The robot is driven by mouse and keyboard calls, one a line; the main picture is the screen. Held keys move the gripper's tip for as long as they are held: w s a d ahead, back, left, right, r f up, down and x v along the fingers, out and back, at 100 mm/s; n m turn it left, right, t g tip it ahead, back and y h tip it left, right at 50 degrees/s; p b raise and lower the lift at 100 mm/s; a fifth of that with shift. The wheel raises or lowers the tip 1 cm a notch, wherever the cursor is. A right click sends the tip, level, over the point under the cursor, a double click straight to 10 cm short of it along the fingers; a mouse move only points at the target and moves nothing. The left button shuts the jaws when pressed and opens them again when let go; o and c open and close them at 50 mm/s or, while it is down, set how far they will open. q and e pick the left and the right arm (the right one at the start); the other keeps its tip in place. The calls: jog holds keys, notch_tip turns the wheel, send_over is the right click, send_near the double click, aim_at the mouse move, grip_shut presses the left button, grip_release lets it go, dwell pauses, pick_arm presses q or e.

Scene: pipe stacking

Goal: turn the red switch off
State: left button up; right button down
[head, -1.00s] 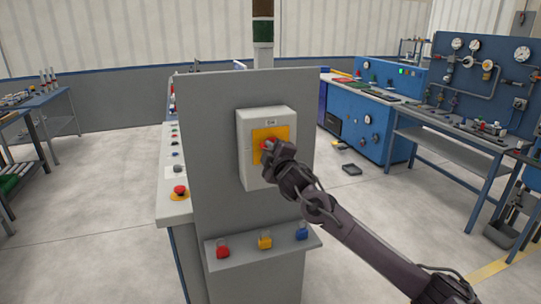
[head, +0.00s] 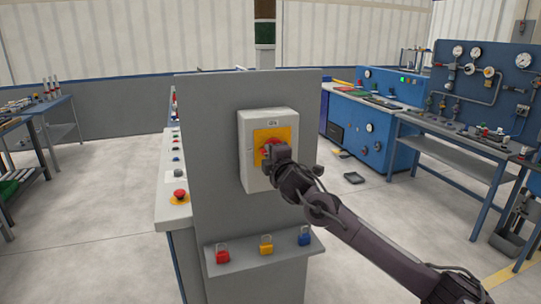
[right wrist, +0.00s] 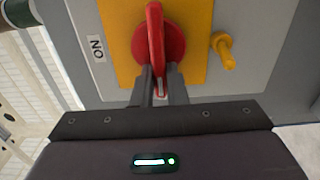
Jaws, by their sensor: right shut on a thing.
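The red switch (head: 269,144) sits on a yellow plate on a pale grey box (head: 251,178), which is fixed to a grey upright panel. In the right wrist view the switch (right wrist: 155,30) is a round red knob with a long bar handle. The bar lies at right angles to the direction of the "ON" label (right wrist: 97,48). My right gripper (right wrist: 161,85) is shut on the handle's near end, one finger on each side. In the head view the gripper (head: 276,153) covers much of the knob. My left gripper is not in view.
A shelf (head: 264,255) with red, yellow and blue padlocks juts out below the box. A red push button (head: 180,194) stands on the console at left. A yellow peg (right wrist: 225,50) sticks out beside the switch.

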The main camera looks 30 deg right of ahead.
jog(key=shift+f, duration=0.1)
jog(key=c, duration=1.5)
grip_release()
jog(key=shift+o, duration=0.2)
jog(key=b+v, duration=0.2)
jog(key=v, duration=0.5)
jog(key=shift+s, duration=0.4)
jog(key=shift+a, duration=0.1)
